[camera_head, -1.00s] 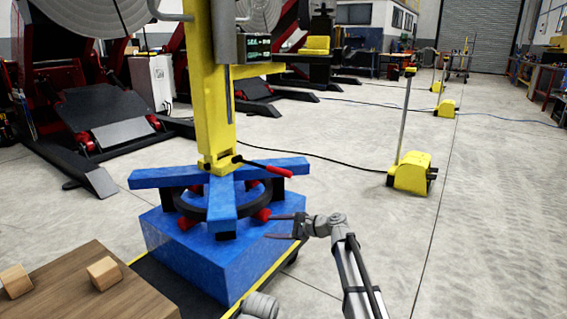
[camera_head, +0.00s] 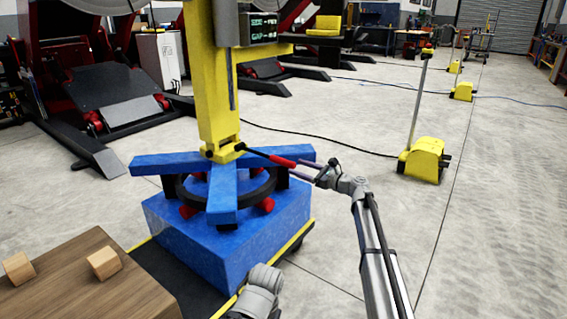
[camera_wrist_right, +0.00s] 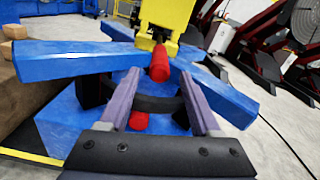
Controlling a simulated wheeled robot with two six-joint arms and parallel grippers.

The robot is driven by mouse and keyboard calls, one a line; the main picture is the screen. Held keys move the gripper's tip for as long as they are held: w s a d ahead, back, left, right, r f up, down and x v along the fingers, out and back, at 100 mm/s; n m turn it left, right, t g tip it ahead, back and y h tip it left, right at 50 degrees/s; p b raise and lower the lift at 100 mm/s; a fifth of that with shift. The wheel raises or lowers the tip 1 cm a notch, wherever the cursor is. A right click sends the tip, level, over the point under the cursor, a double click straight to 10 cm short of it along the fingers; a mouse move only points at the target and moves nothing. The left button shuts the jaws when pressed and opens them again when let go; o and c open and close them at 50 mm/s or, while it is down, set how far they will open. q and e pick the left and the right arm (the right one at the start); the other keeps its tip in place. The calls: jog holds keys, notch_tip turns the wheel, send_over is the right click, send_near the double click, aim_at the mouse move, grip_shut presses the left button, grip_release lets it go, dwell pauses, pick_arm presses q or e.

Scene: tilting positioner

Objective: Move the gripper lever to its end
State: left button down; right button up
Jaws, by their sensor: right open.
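The lever is a black rod with a red grip (camera_head: 283,161), attached at the foot of the yellow column (camera_head: 214,90) and pointing right. In the right wrist view the red grip (camera_wrist_right: 159,64) shows end-on, in line with the gap between my fingers. My right gripper (camera_head: 305,170) is open, its fingertips close to the grip's free end. In the right wrist view the fingers (camera_wrist_right: 160,82) stand apart on either side of the line of the grip. I cannot tell whether they touch it.
The blue star-shaped frame (camera_head: 222,195) and blue base block (camera_head: 205,245) lie below the lever. A wooden table (camera_head: 85,285) with two wooden blocks stands at front left.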

aim_at(284, 162)
jog(key=x, duration=0.7)
jog(key=shift+w+a, duration=0.15)
grip_shut()
dwell(0.3)
dwell(0.9)
